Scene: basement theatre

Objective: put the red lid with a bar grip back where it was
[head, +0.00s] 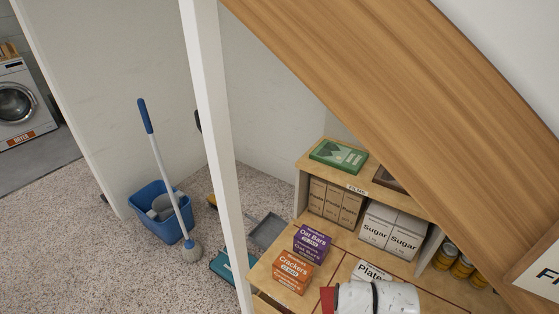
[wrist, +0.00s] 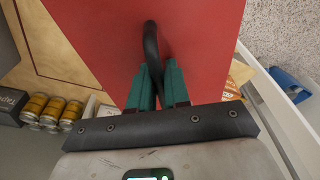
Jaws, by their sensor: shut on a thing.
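The red lid (wrist: 190,35) fills the upper middle of the wrist view, with its black bar grip (wrist: 151,42) facing my gripper. My gripper (wrist: 160,88) has its green fingers closed on the bar grip. In the head view only a small red piece of the lid (head: 327,300) shows at the bottom edge, beside my white wrist, which hides the rest. The lid appears held above the wooden counter (head: 318,270); the gap beneath it cannot be judged. The place it came from is not clearly visible.
On the counter stand an oat bars box (head: 312,243), a crackers box (head: 293,271) and a "Plates" card (head: 372,272). A white post (head: 215,130) and sloping wooden beam (head: 400,100) border the space. A blue bucket (head: 160,215) stands left.

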